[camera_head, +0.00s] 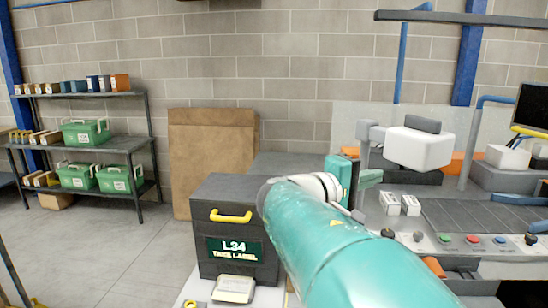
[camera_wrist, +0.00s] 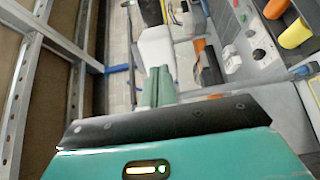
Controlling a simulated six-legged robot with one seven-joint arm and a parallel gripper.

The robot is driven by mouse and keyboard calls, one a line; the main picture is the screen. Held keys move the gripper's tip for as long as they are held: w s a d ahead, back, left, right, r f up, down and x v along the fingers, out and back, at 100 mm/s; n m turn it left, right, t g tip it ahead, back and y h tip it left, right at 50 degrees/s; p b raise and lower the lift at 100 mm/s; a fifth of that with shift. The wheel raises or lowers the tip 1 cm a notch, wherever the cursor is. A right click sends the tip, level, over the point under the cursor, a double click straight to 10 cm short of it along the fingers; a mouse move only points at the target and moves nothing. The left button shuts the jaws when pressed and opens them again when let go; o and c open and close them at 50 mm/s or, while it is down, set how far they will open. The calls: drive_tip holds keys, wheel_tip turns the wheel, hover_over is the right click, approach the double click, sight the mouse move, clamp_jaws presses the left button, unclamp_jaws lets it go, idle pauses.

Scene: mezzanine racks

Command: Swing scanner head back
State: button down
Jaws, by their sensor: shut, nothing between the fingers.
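The scanner head is a white rounded block (camera_head: 418,150) with a dark grey top, held on a grey post over the workbench at the right in the head view. A white block that looks like it shows in the wrist view (camera_wrist: 157,52), just beyond my fingertips. My gripper (camera_head: 372,176) is at the end of my teal arm, to the left of and slightly below the scanner head. In the wrist view its green fingers (camera_wrist: 158,82) are together and empty. I cannot tell whether the fingertips touch the white block.
A dark cabinet (camera_head: 236,262) labelled L34 with a yellow handle stands left of my arm. Coloured buttons (camera_head: 472,239) line the bench front. Small white boxes (camera_head: 400,203) lie below the scanner head. Shelves with green bins (camera_head: 86,133) stand far left; the floor between is clear.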

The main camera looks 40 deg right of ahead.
sight(424, 164)
drive_tip(key=s+d, duration=0.1)
drive_tip(key=d, duration=0.3)
drive_tip(key=s+d, duration=0.1)
drive_tip(key=d, duration=0.3)
drive_tip(key=s+d, duration=0.1)
drive_tip(key=d, duration=0.3)
drive_tip(key=shift+d+f, duration=0.1)
drive_tip(key=shift+d, duration=0.95)
drive_tip(key=shift+d, duration=0.1)
